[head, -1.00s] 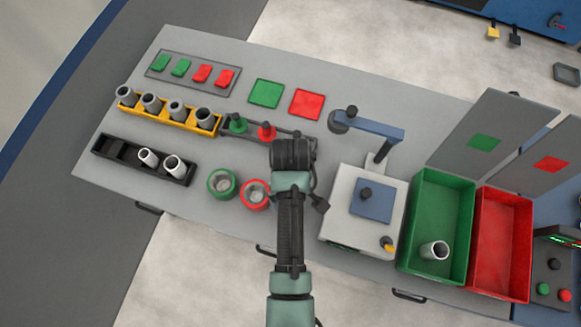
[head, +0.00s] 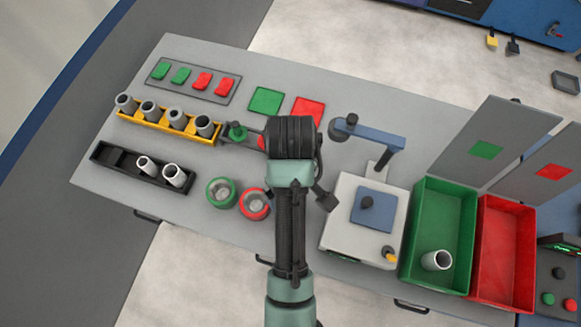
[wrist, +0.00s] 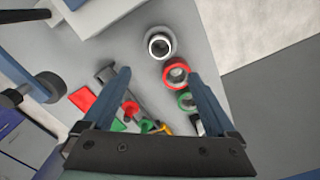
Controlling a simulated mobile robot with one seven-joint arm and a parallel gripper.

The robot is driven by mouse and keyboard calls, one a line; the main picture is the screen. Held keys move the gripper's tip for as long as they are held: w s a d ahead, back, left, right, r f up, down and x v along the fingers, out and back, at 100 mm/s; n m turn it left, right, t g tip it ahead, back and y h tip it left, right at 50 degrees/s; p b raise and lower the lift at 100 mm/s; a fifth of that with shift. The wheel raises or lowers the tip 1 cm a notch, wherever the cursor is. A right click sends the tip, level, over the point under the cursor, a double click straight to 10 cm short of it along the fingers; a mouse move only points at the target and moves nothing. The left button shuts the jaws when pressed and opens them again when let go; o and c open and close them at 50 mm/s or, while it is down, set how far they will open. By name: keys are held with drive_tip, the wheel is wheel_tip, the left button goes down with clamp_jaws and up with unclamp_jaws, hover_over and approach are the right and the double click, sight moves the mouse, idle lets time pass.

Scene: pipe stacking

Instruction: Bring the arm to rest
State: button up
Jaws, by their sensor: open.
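My arm reaches over the middle of the table (head: 420,110); its dark wrist (head: 291,137) hides the gripper in the head view. In the wrist view my gripper (wrist: 160,84) is open, its two blue fingers wide apart with nothing between the tips. It hangs above the table. Below it show a red ring (wrist: 175,72), a green ring (wrist: 187,100) and a grey round piece with a bright rim (wrist: 160,43). The head view shows the red ring (head: 254,203) and green ring (head: 221,191) left of the arm; the arm hides the grey piece.
A yellow rack (head: 165,128) holds several grey pipes; a black rack (head: 118,159) holds two. Right of the arm stand a white device (head: 345,235) with a blue overhead bracket (head: 375,133), a green bin (head: 468,220) with one pipe, and an empty red bin (head: 490,285).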

drive_tip(key=w+r+m+t+b, duration=0.25)
drive_tip(key=w+r+t, duration=0.75)
drive_tip(key=w+r, duration=0.85)
wheel_tip(320, 180, up, 13)
drive_tip(key=m+t, duration=0.2)
drive_tip(key=t, duration=0.3)
drive_tip(key=s+r+m+t, duration=0.1)
drive_tip(key=s+r+t, duration=0.3)
drive_tip(key=r, duration=0.5)
drive_tip(key=s+r+m+t, duration=0.1)
drive_tip(key=s+r+t, duration=0.3)
drive_tip(key=r, duration=0.6)
drive_tip(key=s+r+m+t, duration=0.1)
drive_tip(key=s+r+t, duration=0.3)
drive_tip(key=r, duration=0.6)
drive_tip(key=s, duration=0.2)
drive_tip(key=shift+s+r+b, duration=0.2)
drive_tip(key=shift+s+b, duration=0.1)
drive_tip(key=shift+b, duration=0.1)
